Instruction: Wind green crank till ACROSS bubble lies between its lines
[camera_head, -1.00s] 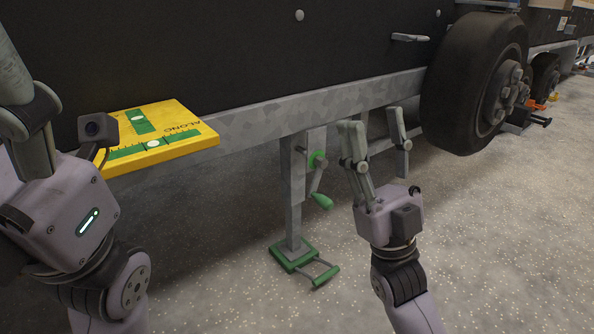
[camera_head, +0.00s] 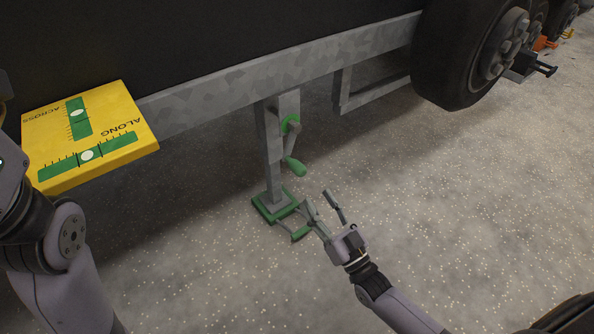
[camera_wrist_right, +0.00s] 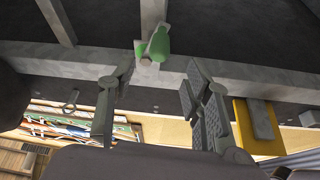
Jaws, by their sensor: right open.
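The green crank handle (camera_head: 296,166) hangs from its green hub (camera_head: 291,123) on the grey jack leg (camera_head: 270,155). It also shows at the top middle of the right wrist view (camera_wrist_right: 160,43). The yellow level board (camera_head: 146,149) is at the left, with an ACROSS vial (camera_head: 78,119) and an ALONG vial (camera_head: 60,168). The ACROSS bubble (camera_head: 77,112) is pale; its lines are too small to judge. My right gripper (camera_head: 317,197) is open and empty, below and right of the handle, apart from it. My left gripper is out of view; part of its arm shows.
The jack's green foot (camera_head: 266,207) stands on the speckled floor, with a green-ended bar (camera_head: 301,233) close to my right fingers. The trailer's grey rail (camera_head: 215,88) runs above. A black wheel (camera_head: 450,55) is at upper right.

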